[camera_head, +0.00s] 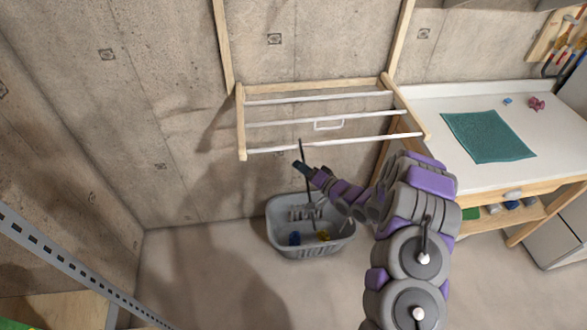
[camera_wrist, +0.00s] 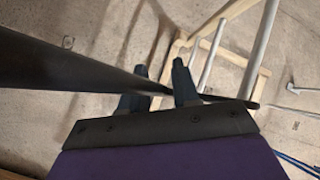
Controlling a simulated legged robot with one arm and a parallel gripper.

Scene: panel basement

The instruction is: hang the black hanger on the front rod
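The black hanger (camera_head: 301,154) is thin and seen nearly edge-on in the head view, standing roughly upright at my gripper (camera_head: 304,169). In the wrist view the black hanger (camera_wrist: 60,66) fills the upper left and runs across my gripper (camera_wrist: 158,84), whose fingers are on it. My gripper holds it in the air, in front of and below the front rod (camera_head: 350,142). The front rod is the white rod nearest me on a wooden wall rack (camera_head: 241,120). Whether the hanger touches the rod is unclear.
A small white frame (camera_head: 329,125) is by the middle rod. A grey basket (camera_head: 312,250) with blue and yellow things stands on the floor below. A white-topped table (camera_head: 430,115) with a teal cloth (camera_head: 490,136) is on the right. Metal shelving (camera_head: 60,257) is at lower left.

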